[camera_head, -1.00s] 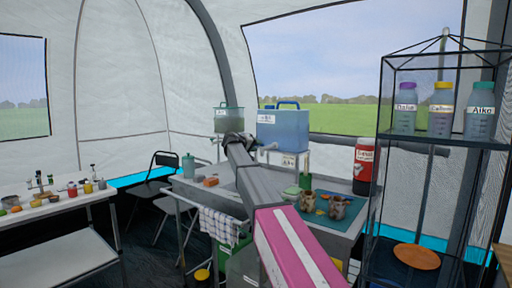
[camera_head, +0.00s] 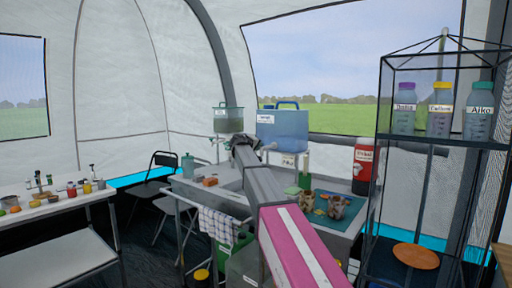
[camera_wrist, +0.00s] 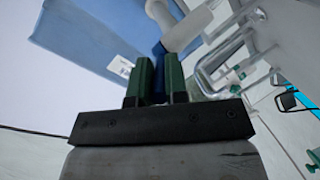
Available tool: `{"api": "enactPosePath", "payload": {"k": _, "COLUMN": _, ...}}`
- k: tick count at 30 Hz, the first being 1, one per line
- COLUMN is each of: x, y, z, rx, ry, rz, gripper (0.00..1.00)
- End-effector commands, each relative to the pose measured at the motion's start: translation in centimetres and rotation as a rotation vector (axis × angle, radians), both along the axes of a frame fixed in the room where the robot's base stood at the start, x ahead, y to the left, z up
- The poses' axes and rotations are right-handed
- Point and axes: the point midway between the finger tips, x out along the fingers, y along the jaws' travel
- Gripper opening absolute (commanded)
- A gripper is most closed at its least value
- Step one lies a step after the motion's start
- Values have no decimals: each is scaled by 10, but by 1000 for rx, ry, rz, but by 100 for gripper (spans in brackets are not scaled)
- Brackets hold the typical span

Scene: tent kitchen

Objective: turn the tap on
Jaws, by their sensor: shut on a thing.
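The blue water container (camera_head: 283,131) stands on a stand at the back of the counter, with a pale tap (camera_head: 268,148) low on its left side. In the wrist view the container (camera_wrist: 85,32) fills the upper left and the white tap body (camera_wrist: 188,30) lies just beyond my fingers. My gripper (camera_wrist: 157,70) has its two green fingers closed around a dark blue piece (camera_wrist: 159,88), which looks like the tap's handle. In the head view my own arm hides the fingers. I cannot tell whether water runs.
A second, greenish container (camera_head: 228,119) with its own tap stands left of my arm. A red canister (camera_head: 363,165) and cups on a teal mat (camera_head: 318,208) are at the right. A black-framed shelf (camera_head: 440,150) with bottles stands at the far right.

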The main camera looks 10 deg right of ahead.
Motion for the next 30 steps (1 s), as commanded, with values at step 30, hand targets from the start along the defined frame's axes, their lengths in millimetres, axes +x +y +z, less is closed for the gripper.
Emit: {"api": "enactPosePath", "payload": {"k": 30, "x": -6, "y": -2, "z": 1, "rx": 0, "ry": -1, "rz": 90, "gripper": 40}}
